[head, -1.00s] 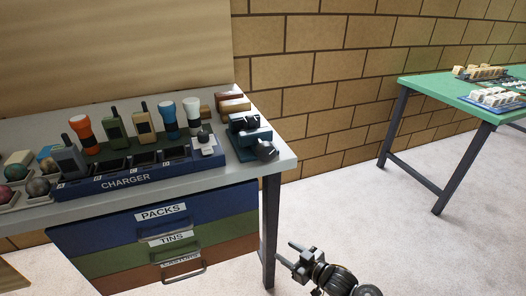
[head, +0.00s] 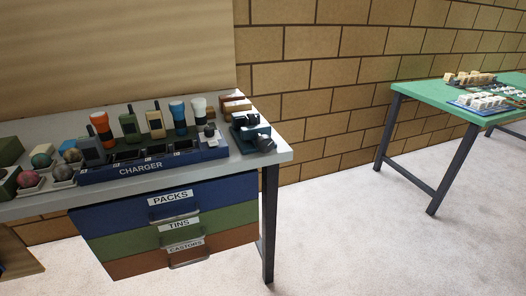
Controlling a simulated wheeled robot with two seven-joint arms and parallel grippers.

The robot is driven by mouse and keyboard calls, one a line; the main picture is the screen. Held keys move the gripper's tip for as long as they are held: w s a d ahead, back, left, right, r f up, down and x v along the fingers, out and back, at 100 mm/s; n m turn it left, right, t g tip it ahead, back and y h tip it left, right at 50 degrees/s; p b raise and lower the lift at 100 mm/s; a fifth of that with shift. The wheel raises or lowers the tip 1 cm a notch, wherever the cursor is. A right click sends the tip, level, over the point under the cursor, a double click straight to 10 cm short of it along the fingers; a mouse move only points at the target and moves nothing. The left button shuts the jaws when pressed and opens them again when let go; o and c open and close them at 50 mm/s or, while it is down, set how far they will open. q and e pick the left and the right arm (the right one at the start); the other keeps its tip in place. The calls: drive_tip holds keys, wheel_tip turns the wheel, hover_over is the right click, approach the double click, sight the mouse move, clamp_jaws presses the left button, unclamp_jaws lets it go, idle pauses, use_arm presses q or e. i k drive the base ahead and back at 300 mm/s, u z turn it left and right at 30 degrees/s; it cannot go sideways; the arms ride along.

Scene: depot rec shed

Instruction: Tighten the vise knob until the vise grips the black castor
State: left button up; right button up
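The small dark teal vise (head: 239,132) stands at the right end of the grey workbench (head: 235,162). A black knob (head: 265,144) sticks out at its front right, near the bench edge. A small black object, perhaps the castor (head: 251,119), sits at the top of the vise. At this size I cannot tell whether the jaws touch it. Neither of my grippers is in view, and nothing of mine touches the vise.
Drawers marked PACKS, TINS and CASTORS (head: 190,247) hang below. A green table (head: 432,93) stands at right; floor between is clear.

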sight(265, 144)
drive_tip(key=k, duration=1.1)
drive_tip(key=u, duration=0.5)
drive_tip(key=i, duration=0.6)
drive_tip(key=u, duration=0.55)
drive_tip(key=i, duration=0.8)
drive_tip(key=z, duration=0.95)
drive_tip(key=i, duration=0.6)
drive_tip(key=z, duration=0.7)
